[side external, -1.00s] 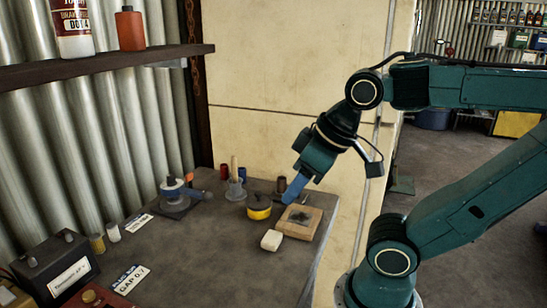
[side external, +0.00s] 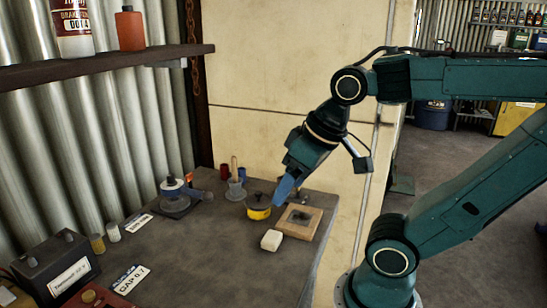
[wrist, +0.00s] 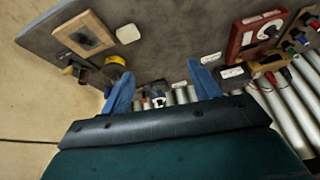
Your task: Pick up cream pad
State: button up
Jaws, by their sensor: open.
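The cream pad (side external: 271,240) is a small pale block lying flat on the grey bench top, just in front of a wooden tray. It also shows in the wrist view (wrist: 128,33), at the upper left beside the tray. My gripper (side external: 279,202) has blue fingers and points down above the bench, near the yellow tin, behind and above the pad and not touching it. In the wrist view the two blue fingers (wrist: 160,88) are spread wide with nothing held between them.
The wooden tray (side external: 313,226) holds a dark item. A yellow tin (side external: 257,213) stands close to the gripper. The front middle of the bench (side external: 200,250) is clear.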

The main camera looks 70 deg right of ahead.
jog(key=w+d+f+m+g+y, duration=0.2)
jog(key=w+d+f+m, duration=0.1)
jog(key=d+m, duration=0.4)
jog(key=w+d+f+m+g+y, duration=0.2)
jog(key=w+d+f+m+g, duration=0.1)
jog(key=d+m, duration=0.4)
jog(key=shift+w+f+m+y, duration=0.3)
jog(key=shift+w+f+m, duration=0.3)
jog(key=shift+f+m, duration=0.55)
send_over(272, 235)
jog(key=d, duration=0.2)
jog(key=shift+s+f, duration=0.15)
jog(key=shift+f, duration=1.8)
jog(key=shift+s+f, duration=0.1)
jog(key=shift+f, duration=1.8)
jog(key=shift+f, duration=0.1)
jog(key=shift+x, duration=2.45)
jog(key=shift+w, duration=0.15)
jog(key=shift+c, duration=0.2)
